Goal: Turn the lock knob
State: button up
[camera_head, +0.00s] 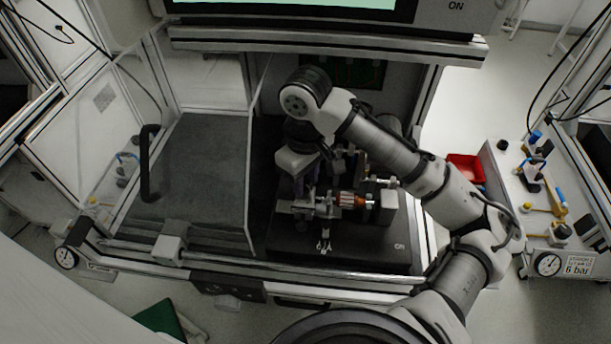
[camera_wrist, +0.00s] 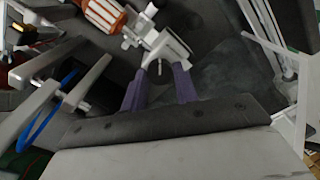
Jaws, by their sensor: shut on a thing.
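My gripper (camera_head: 300,188) reaches down into the open test cell, at the left end of the metal fixture (camera_head: 325,207). In the wrist view its two purple fingers (camera_wrist: 160,78) stand a little apart. Their tips close on the lock knob (camera_wrist: 168,48), a light grey piece at the end of the fixture. The fingers and the gripper body hide part of the knob, so its turn angle cannot be told. The orange and white stator (camera_head: 350,200) lies in the fixture to the right of my gripper. It also shows at the top of the wrist view (camera_wrist: 105,14).
A clear sliding door (camera_head: 205,170) with a black handle (camera_head: 148,163) stands left of the fixture. A monitor (camera_head: 300,5) hangs above the cell. A red bin (camera_head: 465,168) is at the right.

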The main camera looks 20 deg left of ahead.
aim_at(305, 184)
dwell(0.3)
jog(key=o, duration=1)
jog(key=shift+c, duration=0.2)
notch_tip(305, 184, up, 14)
jog(key=b, duration=0.1)
jog(key=shift+f, duration=0.1)
